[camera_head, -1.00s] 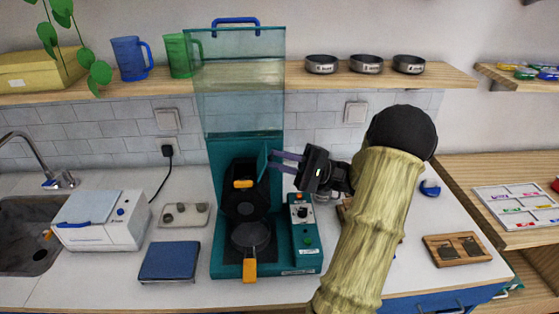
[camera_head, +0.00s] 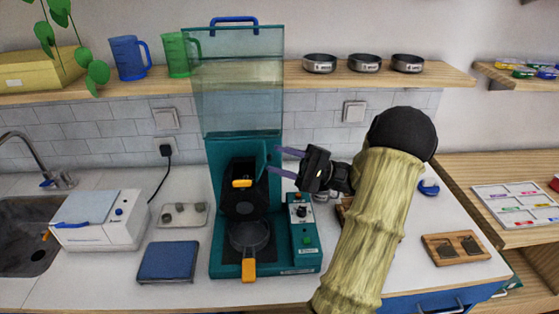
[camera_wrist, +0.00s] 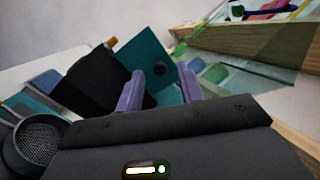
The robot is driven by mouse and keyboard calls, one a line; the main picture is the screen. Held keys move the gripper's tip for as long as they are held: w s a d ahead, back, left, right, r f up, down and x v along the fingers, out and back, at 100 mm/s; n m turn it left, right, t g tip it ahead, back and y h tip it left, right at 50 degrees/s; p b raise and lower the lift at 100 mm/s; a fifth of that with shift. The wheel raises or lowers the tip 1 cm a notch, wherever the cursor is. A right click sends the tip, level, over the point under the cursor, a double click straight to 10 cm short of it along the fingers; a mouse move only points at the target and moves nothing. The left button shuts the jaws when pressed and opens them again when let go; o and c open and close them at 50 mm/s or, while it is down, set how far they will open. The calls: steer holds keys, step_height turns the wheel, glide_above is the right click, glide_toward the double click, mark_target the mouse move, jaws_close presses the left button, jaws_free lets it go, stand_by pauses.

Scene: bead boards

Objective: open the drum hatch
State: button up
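The teal machine (camera_head: 216,163) stands mid-counter with a black drum (camera_head: 243,197) inside and an orange handle (camera_head: 242,184) on the drum's front. A teal flap, seemingly the drum hatch (camera_head: 262,158), stands out from the drum's right side, swung away from its dark front. In the wrist view the hatch (camera_wrist: 150,55) is a flat teal plate with a small dark round spot, beside the black drum (camera_wrist: 100,88). My gripper (camera_head: 274,160) is right of the hatch with its purple fingers apart and nothing between them. The fingers (camera_wrist: 162,78) also show open in the wrist view; contact with the hatch is unclear.
A clear teal cover (camera_head: 240,90) with a blue handle stands raised above the machine. A dark pan (camera_head: 250,236) with an orange handle sits below the drum. A control panel (camera_head: 303,230) is at the right. A blue scale (camera_head: 168,261) lies left.

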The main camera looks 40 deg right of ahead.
steer(key=b+v, duration=0.2)
steer(key=v, duration=1.4)
steer(key=shift+s+d, duration=0.2)
steer(key=shift+d, duration=0.05)
